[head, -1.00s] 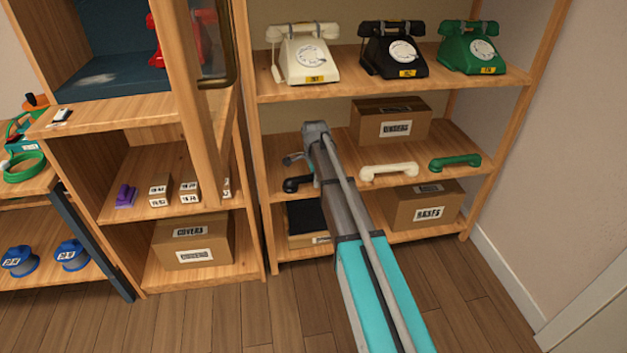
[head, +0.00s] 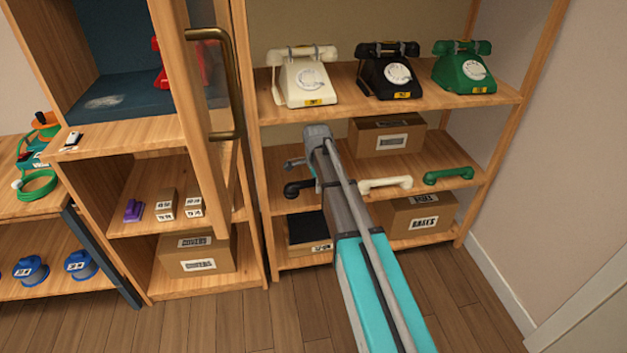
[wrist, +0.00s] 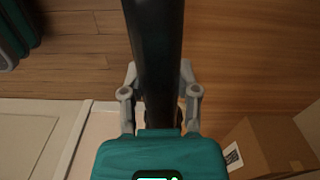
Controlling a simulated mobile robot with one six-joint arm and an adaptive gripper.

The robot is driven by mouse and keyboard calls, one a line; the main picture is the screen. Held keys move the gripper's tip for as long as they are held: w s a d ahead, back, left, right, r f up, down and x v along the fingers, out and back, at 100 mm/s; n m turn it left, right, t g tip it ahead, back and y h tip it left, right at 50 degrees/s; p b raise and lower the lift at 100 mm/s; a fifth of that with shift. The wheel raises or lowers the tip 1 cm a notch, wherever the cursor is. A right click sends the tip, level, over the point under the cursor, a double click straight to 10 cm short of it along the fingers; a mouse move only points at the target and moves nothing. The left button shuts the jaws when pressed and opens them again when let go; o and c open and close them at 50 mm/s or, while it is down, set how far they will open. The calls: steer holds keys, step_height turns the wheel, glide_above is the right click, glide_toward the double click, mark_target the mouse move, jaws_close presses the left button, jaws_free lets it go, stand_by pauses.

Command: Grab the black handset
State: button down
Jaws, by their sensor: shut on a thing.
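The black handset (head: 297,188) shows at the middle shelf's left end in the head view, partly hidden by my arm. In the wrist view it is a dark bar (wrist: 154,40) running up between the fingers. My gripper (wrist: 158,70) is shut on the handset, one finger on each side. In the head view my forearm hides most of the gripper. I cannot tell how far the handset is above the shelf board.
The white handset (head: 385,184) and green handset (head: 448,176) lie to the right on the middle shelf (head: 435,190). A cardboard box (head: 388,137) stands behind them. White, black and green dial phones (head: 390,75) stand on the shelf above. A wooden door edge (head: 190,120) is at left.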

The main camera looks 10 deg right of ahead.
steer(key=s+r+p, duration=0.4)
steer(key=s+r, duration=0.1)
steer(key=s, duration=0.5)
steer(key=shift+d+r, duration=0.15)
steer(key=shift+r, duration=0.05)
stand_by(0.3)
